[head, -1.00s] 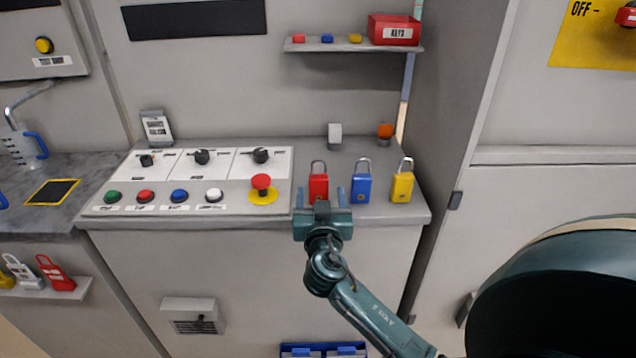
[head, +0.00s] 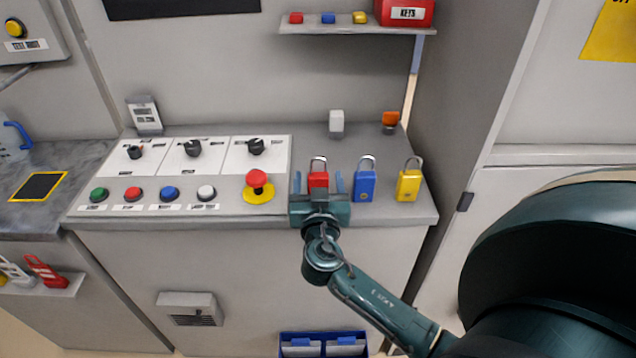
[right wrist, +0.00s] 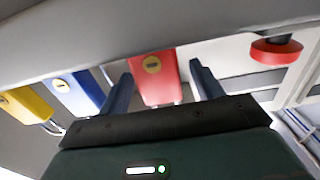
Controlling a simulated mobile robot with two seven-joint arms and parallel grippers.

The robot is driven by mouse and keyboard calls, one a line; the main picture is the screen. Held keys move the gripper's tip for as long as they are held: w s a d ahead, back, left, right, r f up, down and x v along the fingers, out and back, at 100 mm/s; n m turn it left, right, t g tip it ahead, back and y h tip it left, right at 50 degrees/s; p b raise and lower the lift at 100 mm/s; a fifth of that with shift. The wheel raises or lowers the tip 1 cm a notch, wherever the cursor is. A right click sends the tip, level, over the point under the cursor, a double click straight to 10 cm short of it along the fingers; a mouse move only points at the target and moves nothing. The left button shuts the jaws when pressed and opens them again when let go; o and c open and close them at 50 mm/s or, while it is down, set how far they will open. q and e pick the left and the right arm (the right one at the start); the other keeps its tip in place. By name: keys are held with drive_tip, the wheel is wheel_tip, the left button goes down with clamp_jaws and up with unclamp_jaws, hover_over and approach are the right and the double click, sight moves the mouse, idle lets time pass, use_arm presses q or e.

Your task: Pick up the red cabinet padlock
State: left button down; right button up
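The red padlock (head: 318,180) stands upright on the counter top, first in a row with a blue padlock (head: 364,186) and a yellow padlock (head: 407,185) to its right. My right gripper (head: 318,186) is open, with one finger on each side of the red padlock. In the right wrist view the red padlock (right wrist: 153,78) shows between the two fingers, with a visible gap on each side. Its lower body is hidden behind my gripper in the head view. My left gripper is not in view.
A red mushroom button (head: 257,180) sits on the panel just left of the gripper. A shelf (head: 352,31) with a red KEYS box (head: 405,13) hangs above. A white block (head: 336,122) and an orange-topped item (head: 390,121) stand behind the padlocks.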

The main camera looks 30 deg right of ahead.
drive_tip(key=c, duration=1.1)
